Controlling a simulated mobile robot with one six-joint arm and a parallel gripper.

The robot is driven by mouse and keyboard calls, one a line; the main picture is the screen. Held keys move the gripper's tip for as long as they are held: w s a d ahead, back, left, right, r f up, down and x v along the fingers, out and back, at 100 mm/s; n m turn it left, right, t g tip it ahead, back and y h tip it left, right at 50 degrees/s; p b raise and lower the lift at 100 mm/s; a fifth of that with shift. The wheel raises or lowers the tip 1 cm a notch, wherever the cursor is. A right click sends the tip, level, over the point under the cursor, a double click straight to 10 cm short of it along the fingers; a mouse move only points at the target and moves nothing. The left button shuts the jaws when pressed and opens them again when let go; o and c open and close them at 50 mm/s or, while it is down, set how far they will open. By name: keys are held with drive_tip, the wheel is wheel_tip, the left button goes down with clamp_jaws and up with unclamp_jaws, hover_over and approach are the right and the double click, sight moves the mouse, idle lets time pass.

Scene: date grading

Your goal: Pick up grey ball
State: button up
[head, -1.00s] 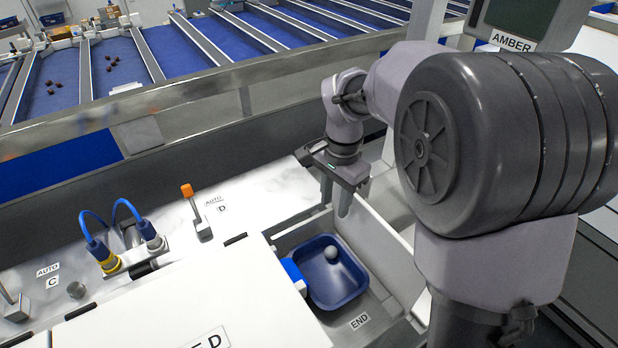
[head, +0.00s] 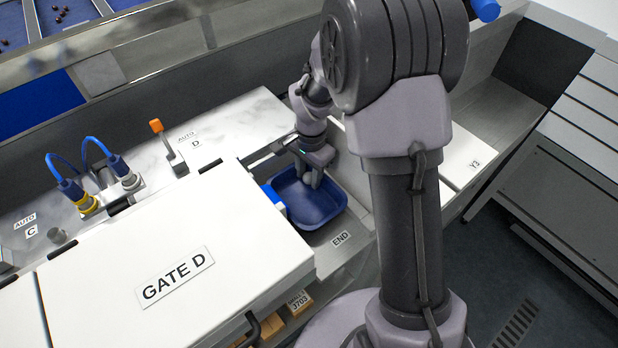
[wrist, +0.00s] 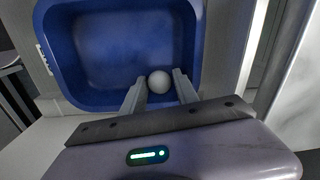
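The grey ball (wrist: 159,82) lies in the blue tray (wrist: 60,50), near one corner in the wrist view. My gripper (wrist: 159,84) reaches down into the tray, with one finger on each side of the ball. Gaps show between the ball and the fingers, so the gripper looks open around it. In the head view my gripper (head: 312,180) is over the back part of the blue tray (head: 318,217), and the ball is hidden behind it there.
The tray sits in a recess beside the white GATE D cover (head: 230,240), with an END label (head: 341,239) in front. An orange-tipped lever (head: 167,145) and blue cables (head: 90,150) stand on the white surface to the left. Low walls surround the recess.

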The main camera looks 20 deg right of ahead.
drive_tip(key=shift+s+r, duration=0.1)
drive_tip(key=shift+s, duration=0.05)
clamp_jaws()
